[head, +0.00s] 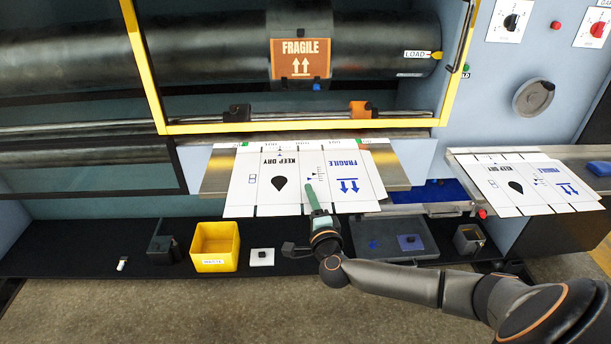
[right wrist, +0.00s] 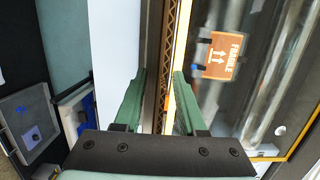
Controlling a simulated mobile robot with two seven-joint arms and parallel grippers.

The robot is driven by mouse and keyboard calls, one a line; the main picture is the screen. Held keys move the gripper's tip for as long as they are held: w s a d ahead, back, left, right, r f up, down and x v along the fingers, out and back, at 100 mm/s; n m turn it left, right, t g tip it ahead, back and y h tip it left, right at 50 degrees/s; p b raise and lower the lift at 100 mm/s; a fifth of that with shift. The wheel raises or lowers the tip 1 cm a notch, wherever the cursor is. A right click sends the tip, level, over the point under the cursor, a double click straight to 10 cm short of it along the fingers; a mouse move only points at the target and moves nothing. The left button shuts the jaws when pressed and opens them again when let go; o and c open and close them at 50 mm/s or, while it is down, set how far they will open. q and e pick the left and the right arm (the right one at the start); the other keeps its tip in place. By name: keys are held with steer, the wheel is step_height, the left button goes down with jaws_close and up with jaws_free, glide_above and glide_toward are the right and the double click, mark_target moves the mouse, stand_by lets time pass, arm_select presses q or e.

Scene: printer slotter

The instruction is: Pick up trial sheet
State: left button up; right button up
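A white printed sheet (head: 253,190) marked KEEP DRY and FRAGILE lies on the metal feed table (head: 216,177) in front of the machine's opening. A second sheet (head: 503,187) with similar print lies on the side table at the right. I cannot tell from the pictures which one is the trial sheet. My right gripper (head: 309,190) reaches over the front part of the first sheet. My left gripper is out of view.
The yellow frame (head: 300,126) borders the opening above the feed table, with a dark roller (head: 210,50) inside. A yellow bin (head: 215,245), a grey tray (head: 395,245) and small containers stand on the dark lower shelf. Control knobs (head: 511,22) are at the upper right.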

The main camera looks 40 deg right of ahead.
jaws_close()
stand_by(1.3)
